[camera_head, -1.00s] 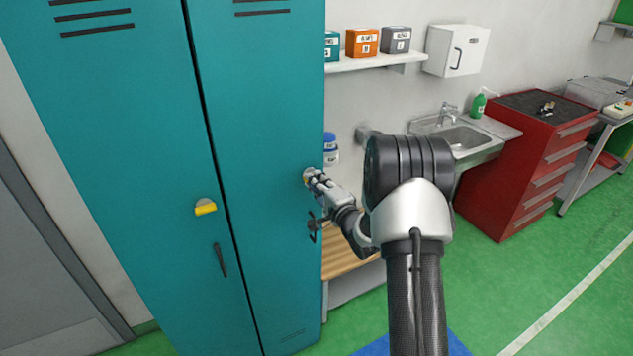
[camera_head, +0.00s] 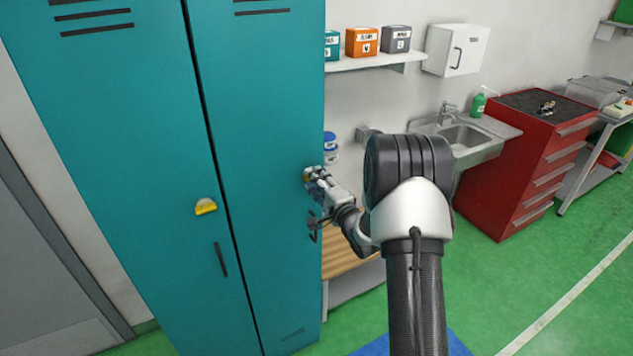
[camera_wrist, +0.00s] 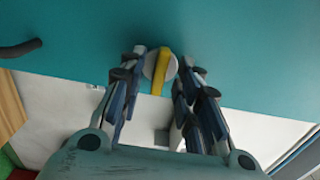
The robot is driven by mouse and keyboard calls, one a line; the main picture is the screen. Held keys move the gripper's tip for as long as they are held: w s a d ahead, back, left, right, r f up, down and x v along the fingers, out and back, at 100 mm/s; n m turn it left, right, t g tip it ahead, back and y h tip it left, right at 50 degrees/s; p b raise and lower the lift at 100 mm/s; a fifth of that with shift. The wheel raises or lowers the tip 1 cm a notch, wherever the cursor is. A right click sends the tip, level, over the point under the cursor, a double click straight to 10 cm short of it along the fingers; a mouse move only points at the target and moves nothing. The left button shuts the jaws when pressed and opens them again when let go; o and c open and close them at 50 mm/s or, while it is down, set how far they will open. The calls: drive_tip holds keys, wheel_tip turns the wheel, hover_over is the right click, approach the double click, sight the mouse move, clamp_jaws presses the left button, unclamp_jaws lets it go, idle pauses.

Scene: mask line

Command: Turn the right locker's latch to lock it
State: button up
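The right locker door (camera_head: 262,130) is teal and shut. Its latch is a yellow bar on a pale round disc, seen best in the wrist view (camera_wrist: 160,72), where the bar stands upright in the picture. My gripper (camera_wrist: 162,68) is open, with one finger on each side of the latch. A narrow gap shows between each finger and the yellow bar. In the head view my gripper (camera_head: 310,178) is at the door's right side and covers most of the latch.
The left locker (camera_head: 130,150) has its own yellow latch (camera_head: 206,207) and a black handle (camera_head: 220,259). The right door's black handle shows in the wrist view (camera_wrist: 20,48). A wooden bench (camera_head: 345,258), a sink (camera_head: 460,137) and a red drawer cabinet (camera_head: 520,150) stand to the right.

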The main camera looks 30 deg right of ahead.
drive_tip(key=shift+s, duration=0.1)
drive_tip(key=s, duration=1.2)
drive_tip(key=shift+d, duration=0.2)
drive_tip(key=shift+w, duration=0.1)
drive_tip(key=s+a+r+n+g+h, duration=0.3)
drive_tip(key=s+a+r+n+g, duration=0.25)
drive_tip(key=r+n, duration=0.3)
drive_tip(key=s+a+r+n+g+y, duration=0.1)
drive_tip(key=s+a+n+g, duration=0.3)
drive_tip(key=s, duration=0.9)
drive_tip(key=s+a+n+g+y, duration=0.1)
drive_tip(key=s+a+n+g, duration=0.2)
drive_tip(key=s+a, duration=0.7)
drive_tip(key=s+n, duration=0.2)
drive_tip(key=s, duration=0.1)
drive_tip(key=shift+a+r+g, duration=0.2)
drive_tip(key=shift+r+g, duration=0.15)
drive_tip(key=shift+r, duration=0.05)
